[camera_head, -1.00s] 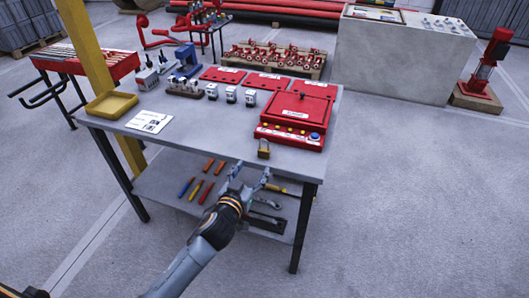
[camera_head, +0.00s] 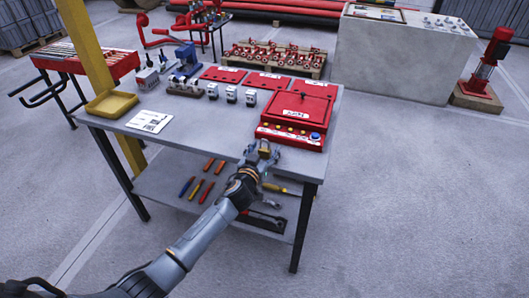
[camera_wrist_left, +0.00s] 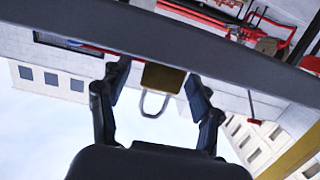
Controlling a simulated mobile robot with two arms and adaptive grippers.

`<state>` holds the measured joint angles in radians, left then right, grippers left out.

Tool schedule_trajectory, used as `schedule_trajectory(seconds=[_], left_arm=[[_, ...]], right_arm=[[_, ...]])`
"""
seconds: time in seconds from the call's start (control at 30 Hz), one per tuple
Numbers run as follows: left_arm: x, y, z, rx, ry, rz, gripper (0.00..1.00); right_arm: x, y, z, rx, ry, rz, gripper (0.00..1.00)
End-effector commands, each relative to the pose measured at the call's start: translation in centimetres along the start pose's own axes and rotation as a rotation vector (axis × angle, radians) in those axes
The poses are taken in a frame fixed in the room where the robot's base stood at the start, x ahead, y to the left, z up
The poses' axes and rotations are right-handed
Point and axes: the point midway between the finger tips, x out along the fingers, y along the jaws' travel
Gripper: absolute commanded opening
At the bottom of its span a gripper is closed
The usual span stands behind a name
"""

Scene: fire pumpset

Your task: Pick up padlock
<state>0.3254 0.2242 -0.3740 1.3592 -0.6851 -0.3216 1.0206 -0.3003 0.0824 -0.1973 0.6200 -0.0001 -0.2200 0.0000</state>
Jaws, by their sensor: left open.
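The padlock (camera_head: 265,147) is a small brass block near the front edge of the grey table (camera_head: 215,128), just in front of the red control box. In the left wrist view the padlock (camera_wrist_left: 163,78) shows its brass body and a silver shackle. My left gripper (camera_head: 261,153) reaches it from the front. In the wrist view the left gripper (camera_wrist_left: 158,87) is open, with one finger on each side of the padlock and gaps visible between. The fingers partly hide the padlock in the head view. My right gripper is not in view.
The red control box (camera_head: 296,116) stands close behind the padlock. Red plates (camera_head: 269,81), small grey devices (camera_head: 231,94), a white sheet (camera_head: 149,121) and a yellow tray (camera_head: 112,104) are on the table. Tools lie on the lower shelf (camera_head: 165,178).

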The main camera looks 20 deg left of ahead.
Motion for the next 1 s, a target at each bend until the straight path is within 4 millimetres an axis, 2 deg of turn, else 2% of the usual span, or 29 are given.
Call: schedule_trajectory(seconds=[0.17, 0.47, 0.77, 0.93, 1.0], left_arm=[[0.0, 0.0, 0.0, 0.0, 0.0, 0.001, 0.64], [-0.1, 0.0, 0.0, 0.0, 0.0, 0.001, 0.03], [-0.1, 0.0, -0.2, -0.001, 0.001, 0.001, 0.01], [-0.2, 0.0, -1.5, -0.001, 0.003, 0.001, 0.01], [-0.4, 0.1, -2.6, -0.001, 0.005, 0.002, 0.01]], right_arm=[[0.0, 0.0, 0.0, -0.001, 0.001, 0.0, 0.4], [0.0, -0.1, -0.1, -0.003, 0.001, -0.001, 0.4], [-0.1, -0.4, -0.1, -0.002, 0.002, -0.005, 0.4], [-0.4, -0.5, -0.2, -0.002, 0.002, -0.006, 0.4], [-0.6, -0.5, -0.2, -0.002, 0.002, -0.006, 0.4]])
